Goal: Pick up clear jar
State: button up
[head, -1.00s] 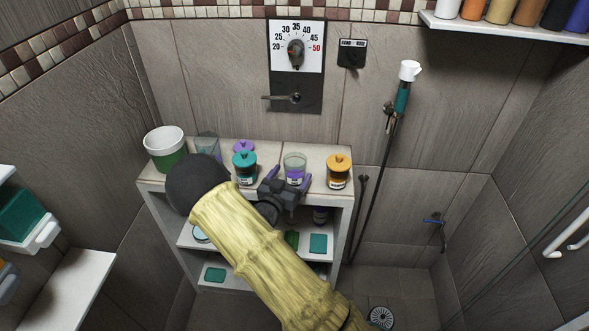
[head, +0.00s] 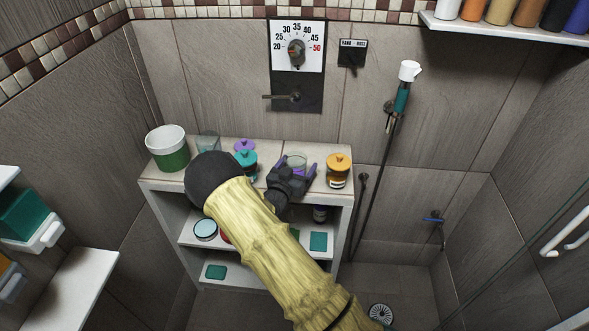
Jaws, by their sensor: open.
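The clear jar (head: 297,160) stands on the top of the tiled shelf unit, between a teal-lidded jar and an orange-lidded jar. Only its upper part shows; my gripper hides the lower part. My gripper (head: 295,168) is open, with its purple-tipped fingers on the left and right of the jar in the head view. I cannot tell whether the fingers touch it.
The teal-lidded jar (head: 245,160) and a purple-lidded jar (head: 244,146) are close on the left. The orange-lidded jar (head: 339,170) is close on the right. A clear glass (head: 208,142) and a green-white bucket (head: 167,148) stand further left. The tiled unit (head: 160,184) has lower shelves.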

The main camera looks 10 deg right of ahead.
jog(key=shift+s+d, duration=0.1)
jog(key=shift+c, duration=0.4)
jog(key=c, duration=1)
jog(key=shift+c, duration=0.2)
jog(key=shift+w+r, duration=0.25)
jog(key=shift+r, duration=0.3)
notch_tip(320, 180, up, 9)
jog(key=shift+s, duration=0.25)
